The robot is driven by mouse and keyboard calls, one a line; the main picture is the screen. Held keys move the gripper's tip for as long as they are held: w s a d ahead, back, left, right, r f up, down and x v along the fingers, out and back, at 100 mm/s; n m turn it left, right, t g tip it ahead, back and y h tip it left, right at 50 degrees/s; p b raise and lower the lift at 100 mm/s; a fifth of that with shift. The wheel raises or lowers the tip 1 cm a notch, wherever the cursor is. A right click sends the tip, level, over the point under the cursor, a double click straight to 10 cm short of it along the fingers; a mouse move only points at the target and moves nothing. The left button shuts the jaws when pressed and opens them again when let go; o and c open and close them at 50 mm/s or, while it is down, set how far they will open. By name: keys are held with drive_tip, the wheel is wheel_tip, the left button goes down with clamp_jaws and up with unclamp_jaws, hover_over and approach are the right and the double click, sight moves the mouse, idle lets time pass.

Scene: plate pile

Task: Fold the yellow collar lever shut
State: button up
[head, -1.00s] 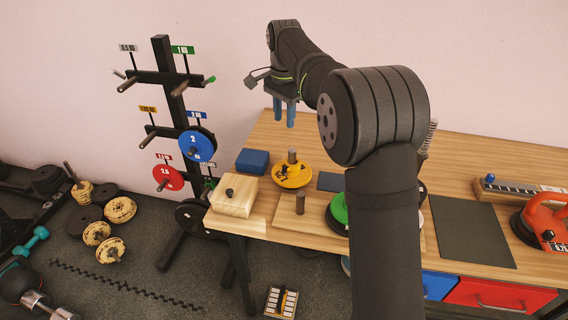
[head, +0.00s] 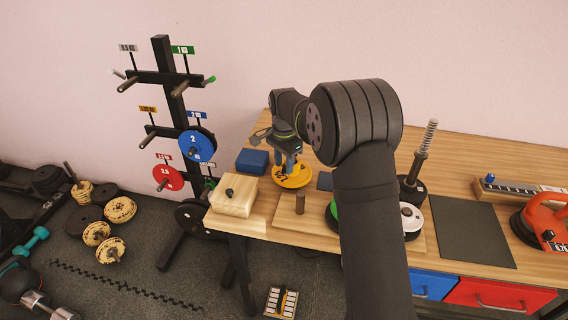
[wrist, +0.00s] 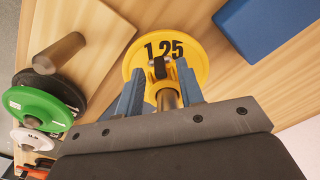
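A yellow plate marked 1.25 (wrist: 205,60) lies flat on the table; it also shows in the head view (head: 298,181). A metal post (wrist: 167,98) stands over it. A small yellow collar (wrist: 172,74) with a black part (wrist: 159,68) is at the post's end in the wrist view. I cannot tell the lever's exact position. My gripper (wrist: 158,88) is open, with one blue finger on each side of the post and collar. In the head view my gripper (head: 290,162) is low over the plate and hides the collar.
A blue block (head: 252,161) and a wooden block (head: 233,199) stand to the left. A wooden board (head: 280,217) with a peg (head: 300,203) lies in front. A sprung post (head: 424,147) stands to the right. A dark mat (head: 470,232) is bare.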

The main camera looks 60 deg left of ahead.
drive_tip(key=shift+f, duration=0.25)
clamp_jaws()
drive_tip(key=shift+s+t, duration=0.15)
drive_tip(key=shift+t, duration=0.65)
